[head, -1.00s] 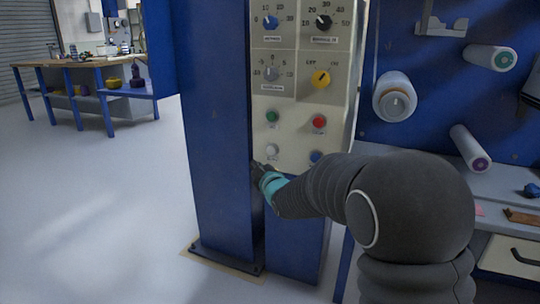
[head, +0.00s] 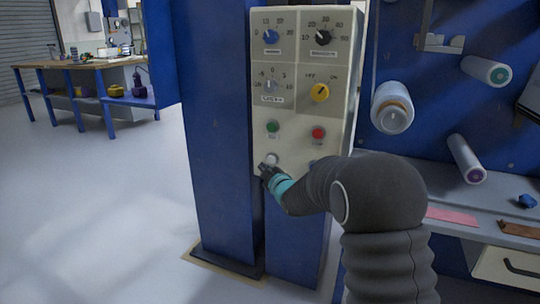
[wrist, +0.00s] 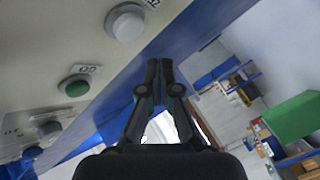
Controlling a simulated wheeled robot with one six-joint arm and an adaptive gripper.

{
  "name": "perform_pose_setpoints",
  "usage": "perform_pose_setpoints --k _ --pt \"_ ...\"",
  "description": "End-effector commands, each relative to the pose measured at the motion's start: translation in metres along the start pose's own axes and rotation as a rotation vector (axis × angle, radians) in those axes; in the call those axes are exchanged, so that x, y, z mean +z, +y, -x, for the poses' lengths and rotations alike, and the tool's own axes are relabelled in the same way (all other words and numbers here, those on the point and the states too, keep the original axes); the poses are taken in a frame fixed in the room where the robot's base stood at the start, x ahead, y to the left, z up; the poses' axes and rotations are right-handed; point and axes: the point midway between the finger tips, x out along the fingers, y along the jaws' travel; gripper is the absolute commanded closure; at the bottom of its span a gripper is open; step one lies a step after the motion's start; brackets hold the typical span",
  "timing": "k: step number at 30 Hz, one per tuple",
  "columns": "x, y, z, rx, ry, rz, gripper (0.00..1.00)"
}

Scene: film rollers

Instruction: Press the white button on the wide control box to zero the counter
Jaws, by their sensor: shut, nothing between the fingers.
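The wide cream control box (head: 293,145) is fixed to a blue upright. Its white button (head: 271,159) is at the lower left, below the green button (head: 272,127). In the wrist view the round white button (wrist: 126,23) shows at the top, with the green button (wrist: 75,86) lower left. My gripper (head: 264,171) is just below the white button in the head view, at the box's lower left edge. In the wrist view my gripper's fingers (wrist: 160,68) are together and empty, to the right of the white button and apart from it. My arm hides most of the box's lower right corner.
A red button (head: 318,133), black knob (head: 322,37), yellow switch (head: 319,92) and blue knob (head: 270,36) are higher on the box. White rollers (head: 392,107) stick out from the blue panel at right. A workbench (head: 85,64) stands far left. The floor between is clear.

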Motion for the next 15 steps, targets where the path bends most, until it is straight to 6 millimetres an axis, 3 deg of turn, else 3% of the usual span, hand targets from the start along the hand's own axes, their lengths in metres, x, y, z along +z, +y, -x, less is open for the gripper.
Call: perform_pose_setpoints --k 6,15 --pt "0.01 0.01 -0.014 0.001 0.0 0.0 1.0" --pt "0.013 0.013 -0.019 0.0 0.001 0.001 1.0"
